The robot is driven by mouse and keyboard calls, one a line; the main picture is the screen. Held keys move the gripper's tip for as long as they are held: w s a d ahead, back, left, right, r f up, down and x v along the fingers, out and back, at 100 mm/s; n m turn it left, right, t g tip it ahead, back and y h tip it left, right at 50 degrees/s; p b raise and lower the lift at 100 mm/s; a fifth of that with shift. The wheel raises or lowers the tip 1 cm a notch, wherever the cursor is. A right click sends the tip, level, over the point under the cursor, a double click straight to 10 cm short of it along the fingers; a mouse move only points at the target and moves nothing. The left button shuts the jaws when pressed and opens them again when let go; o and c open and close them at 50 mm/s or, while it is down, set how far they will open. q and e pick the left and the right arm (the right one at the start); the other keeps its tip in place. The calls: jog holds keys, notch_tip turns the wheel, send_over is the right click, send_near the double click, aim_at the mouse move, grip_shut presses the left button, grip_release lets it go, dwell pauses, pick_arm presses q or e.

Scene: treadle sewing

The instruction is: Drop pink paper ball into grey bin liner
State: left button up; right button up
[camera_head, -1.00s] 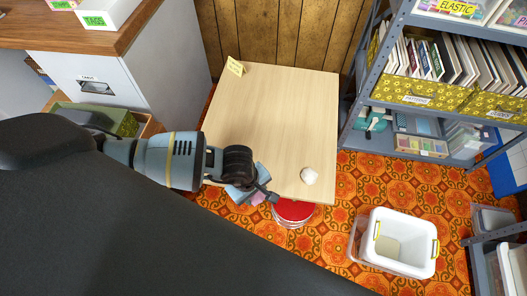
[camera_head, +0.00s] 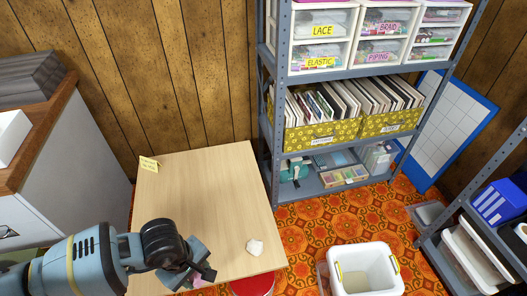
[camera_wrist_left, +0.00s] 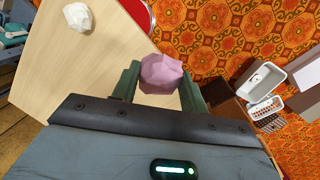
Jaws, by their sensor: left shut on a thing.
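My left gripper (camera_head: 205,277) is low in the head view, over the front edge of the pale wooden table. In the left wrist view the pink paper ball (camera_wrist_left: 161,72) sits between its two green fingers, which are shut on it. Only a sliver of the ball (camera_head: 197,282) shows in the head view. I cannot make out a grey bin liner for certain in either view. My right gripper is not in view.
A white crumpled ball (camera_head: 255,247) lies on the table (camera_head: 205,195), and also shows in the left wrist view (camera_wrist_left: 78,17). A red round lid (camera_head: 252,287) is beside the table. A white tub (camera_head: 388,283) with yellow handles stands on the floor. Shelves (camera_head: 268,140) stand behind.

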pick_arm(q)
jog(key=w+a+r+m+g, duration=0.1)
jog(key=r+m, duration=0.4)
jog(key=r, duration=0.7)
jog(key=w+a+r+m, duration=0.1)
jog(key=a+r+m, duration=0.2)
jog(key=r, duration=1)
jog(key=shift+w+m+g, duration=0.4)
jog(key=shift+m, duration=0.8)
